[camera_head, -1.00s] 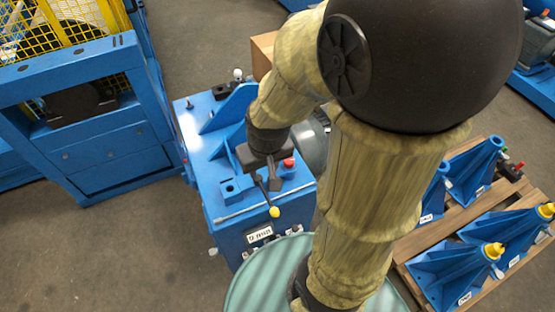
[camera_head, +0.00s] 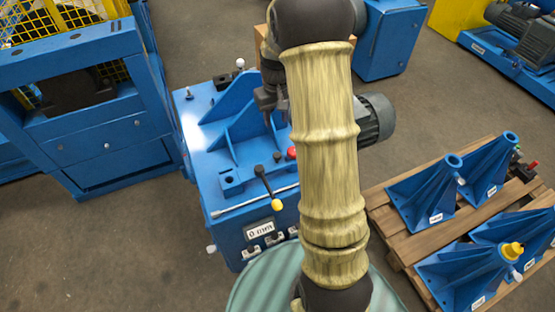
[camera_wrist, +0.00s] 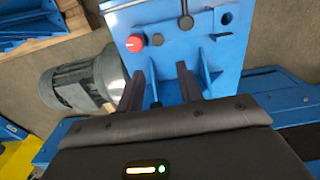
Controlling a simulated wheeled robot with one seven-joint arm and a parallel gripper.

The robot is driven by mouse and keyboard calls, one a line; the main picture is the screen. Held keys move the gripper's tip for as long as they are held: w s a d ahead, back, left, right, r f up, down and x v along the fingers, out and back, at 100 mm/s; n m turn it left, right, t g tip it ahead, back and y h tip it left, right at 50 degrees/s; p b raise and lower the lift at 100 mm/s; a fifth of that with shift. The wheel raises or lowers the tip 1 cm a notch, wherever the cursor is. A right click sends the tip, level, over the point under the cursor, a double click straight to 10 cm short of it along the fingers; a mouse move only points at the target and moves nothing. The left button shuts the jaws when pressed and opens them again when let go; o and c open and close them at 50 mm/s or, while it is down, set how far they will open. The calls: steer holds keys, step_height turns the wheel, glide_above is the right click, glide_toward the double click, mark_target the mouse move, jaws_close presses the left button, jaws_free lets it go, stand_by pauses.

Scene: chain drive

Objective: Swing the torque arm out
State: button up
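My gripper (camera_head: 270,103) hangs over the back of the blue machine's top, left of my forearm. In the wrist view its two dark fingers (camera_wrist: 160,85) stand apart, with nothing seen held between them. A small dark upright part shows between the fingers; I cannot tell whether it touches them. The red button also shows in the wrist view (camera_wrist: 134,43). I cannot tell which part is the torque arm.
A grey motor (camera_head: 376,120) juts from the machine's right side; it also shows in the wrist view (camera_wrist: 85,85). Blue brackets (camera_head: 425,200) stand on a wooden pallet (camera_head: 395,237) at right. A blue frame (camera_head: 100,140) stands at left. The floor between is clear.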

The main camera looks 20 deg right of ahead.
mark_target(277, 155)
steer(key=shift+w+d+f, duration=0.4)
steer(key=shift+w+f, duration=0.1)
steer(key=shift+w, duration=0.05)
step_height(277, 155, down, 17)
steer(key=shift+r, duration=0.1)
steer(key=shift+f, duration=0.4)
steer(key=shift+s+d, duration=0.1)
steer(key=shift+r, duration=0.1)
jaws_close()
